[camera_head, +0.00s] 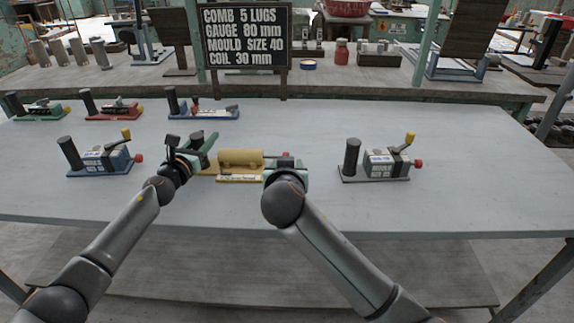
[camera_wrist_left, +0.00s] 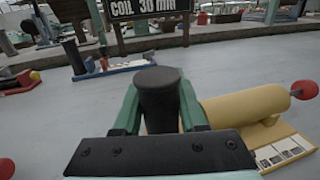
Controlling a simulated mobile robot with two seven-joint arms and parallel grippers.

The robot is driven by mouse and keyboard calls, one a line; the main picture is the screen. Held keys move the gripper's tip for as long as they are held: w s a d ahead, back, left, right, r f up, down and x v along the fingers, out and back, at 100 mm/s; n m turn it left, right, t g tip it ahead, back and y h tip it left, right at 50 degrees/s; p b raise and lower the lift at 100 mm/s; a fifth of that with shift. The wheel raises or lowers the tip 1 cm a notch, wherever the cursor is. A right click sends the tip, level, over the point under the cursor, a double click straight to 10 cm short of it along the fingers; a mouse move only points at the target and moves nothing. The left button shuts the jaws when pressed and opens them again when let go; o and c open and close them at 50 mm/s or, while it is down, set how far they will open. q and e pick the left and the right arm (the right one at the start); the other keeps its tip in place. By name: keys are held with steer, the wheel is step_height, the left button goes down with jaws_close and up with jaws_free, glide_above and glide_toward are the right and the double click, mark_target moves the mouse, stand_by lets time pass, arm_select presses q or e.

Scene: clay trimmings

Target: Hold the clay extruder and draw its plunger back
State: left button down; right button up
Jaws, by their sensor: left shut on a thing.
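The yellow clay extruder (camera_head: 240,160) lies on the grey table in front of me, with its barrel and pale label also in the left wrist view (camera_wrist_left: 245,108). My left gripper (camera_head: 203,145) is shut on its upright black handle (camera_wrist_left: 160,92), with a green finger on each side. The plunger's red knob (camera_wrist_left: 304,90) sticks out at the barrel's right end. My right gripper (camera_head: 298,172) is at that end in the head view, largely hidden behind my own wrist. I cannot tell whether its fingers touch the knob.
A blue device (camera_head: 100,160) stands on the left and a grey one (camera_head: 378,165) on the right, each with a black handle and red knob. Several smaller devices line the back left. A black sign (camera_head: 245,37) stands behind. The table's right side (camera_head: 470,180) is clear.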

arm_select(q)
steer(key=shift+a+f, duration=0.15)
steer(key=shift+f, duration=0.2)
steer(key=c, duration=0.7)
jaws_free()
steer(key=shift+c, duration=0.2)
steer(key=o, duration=0.4)
steer(key=shift+r, duration=0.25)
steer(key=shift+c, duration=0.2)
